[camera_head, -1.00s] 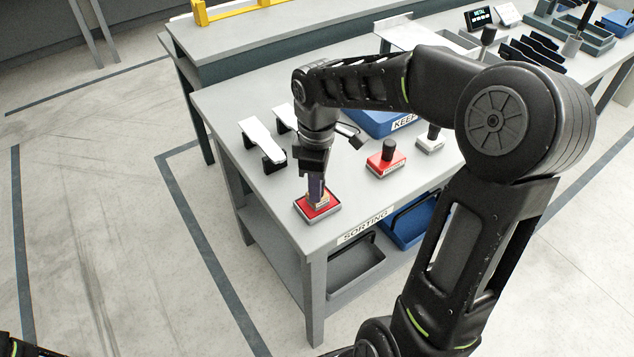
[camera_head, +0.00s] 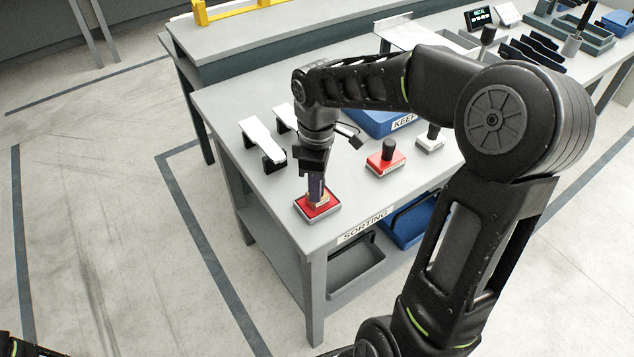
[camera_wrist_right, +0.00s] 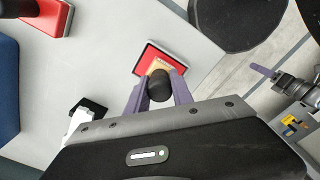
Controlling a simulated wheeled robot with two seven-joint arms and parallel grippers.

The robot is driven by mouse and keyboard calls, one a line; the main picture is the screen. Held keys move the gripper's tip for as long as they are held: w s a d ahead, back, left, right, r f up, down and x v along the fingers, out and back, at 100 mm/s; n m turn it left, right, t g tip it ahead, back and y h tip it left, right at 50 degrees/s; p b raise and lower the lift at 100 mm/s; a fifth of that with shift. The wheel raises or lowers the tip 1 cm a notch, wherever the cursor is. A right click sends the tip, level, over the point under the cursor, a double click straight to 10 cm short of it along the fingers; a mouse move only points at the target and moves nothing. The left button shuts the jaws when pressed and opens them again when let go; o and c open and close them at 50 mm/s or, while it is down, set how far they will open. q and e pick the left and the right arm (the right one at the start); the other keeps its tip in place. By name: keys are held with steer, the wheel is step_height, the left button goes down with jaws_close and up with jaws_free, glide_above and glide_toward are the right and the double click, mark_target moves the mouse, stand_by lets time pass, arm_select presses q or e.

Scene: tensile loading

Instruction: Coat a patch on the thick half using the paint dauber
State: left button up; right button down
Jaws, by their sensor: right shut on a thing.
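My right gripper (camera_head: 317,186) is shut on the paint dauber (camera_wrist_right: 159,84), which has a black knob and a wood-coloured base. The dauber is upright over a red pad in a grey tray (camera_head: 333,208) at the table's near corner. Its base appears to touch the pad, partly hidden by the fingers. Two white strips on black supports lie behind and left: the nearer strip (camera_head: 255,136) and a farther strip (camera_head: 285,117), partly covered by my arm. I cannot tell a thick half on them. A purple finger, apparently my left gripper (camera_wrist_right: 262,71), shows at the wrist view's right; its opening is unclear.
A red block (camera_head: 386,165) and a white block (camera_head: 430,143), both with black knobs, stand to the right. A blue KEEP bin (camera_head: 372,124) is behind them. Bins sit on the shelf below. The tabletop (camera_head: 225,105) at the left corner is clear.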

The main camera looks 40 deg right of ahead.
steer(key=shift+s+f, duration=0.1)
step_height(320, 180, up, 7)
steer(key=p, duration=0.5)
steer(key=shift+p, duration=0.4)
stand_by(0.7)
